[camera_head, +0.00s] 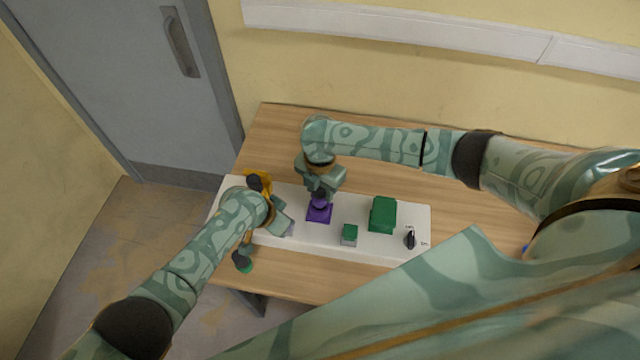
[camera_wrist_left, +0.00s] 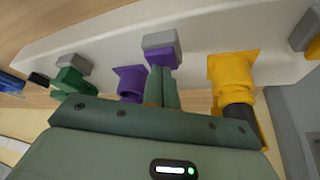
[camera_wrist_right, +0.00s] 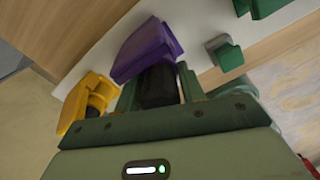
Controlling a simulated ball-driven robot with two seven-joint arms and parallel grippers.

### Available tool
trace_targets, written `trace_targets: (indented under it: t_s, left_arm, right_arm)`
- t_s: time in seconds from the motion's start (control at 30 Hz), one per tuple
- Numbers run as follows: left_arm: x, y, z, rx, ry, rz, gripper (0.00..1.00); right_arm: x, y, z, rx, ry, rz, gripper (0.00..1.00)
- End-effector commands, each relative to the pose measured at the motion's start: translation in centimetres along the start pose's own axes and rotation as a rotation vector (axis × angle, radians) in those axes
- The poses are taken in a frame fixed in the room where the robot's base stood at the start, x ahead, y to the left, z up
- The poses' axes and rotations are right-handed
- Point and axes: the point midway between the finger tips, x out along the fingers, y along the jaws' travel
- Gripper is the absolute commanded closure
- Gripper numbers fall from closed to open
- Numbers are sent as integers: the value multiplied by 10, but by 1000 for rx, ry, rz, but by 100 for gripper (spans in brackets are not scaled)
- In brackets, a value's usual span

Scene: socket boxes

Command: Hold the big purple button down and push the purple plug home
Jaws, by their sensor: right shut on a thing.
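The purple socket (camera_head: 319,212) stands on a white panel, and it also shows in the right wrist view (camera_wrist_right: 146,48). My right gripper (camera_head: 321,190) is shut on the black body of the purple plug (camera_wrist_right: 157,86), which is lined up at the socket's mouth. I cannot tell how deep it sits. The purple button (camera_wrist_left: 160,55), on a grey base, shows in the left wrist view. My left gripper (camera_wrist_left: 160,82) has its fingers together, with the tips at the button and seeming to touch it. In the head view my left gripper (camera_head: 284,224) mostly hides this button.
The white panel (camera_head: 290,242) lies on a wooden table (camera_head: 410,180). A yellow socket (camera_wrist_left: 233,75) with a black-bodied plug is beside the purple button.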

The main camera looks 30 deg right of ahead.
Motion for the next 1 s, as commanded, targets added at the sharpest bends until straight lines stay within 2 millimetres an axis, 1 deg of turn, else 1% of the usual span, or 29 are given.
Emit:
trace_targets:
  t_s: [0.6, 1.0]
  left_arm:
    - [1, 0, 2, 0, -4, 1, 100]
    - [1, 0, 2, 0, -4, 1, 100]
  right_arm:
    - [0, 0, 0, 0, 0, 0, 87]
    - [10, 0, 0, 1, 1, 0, 87]
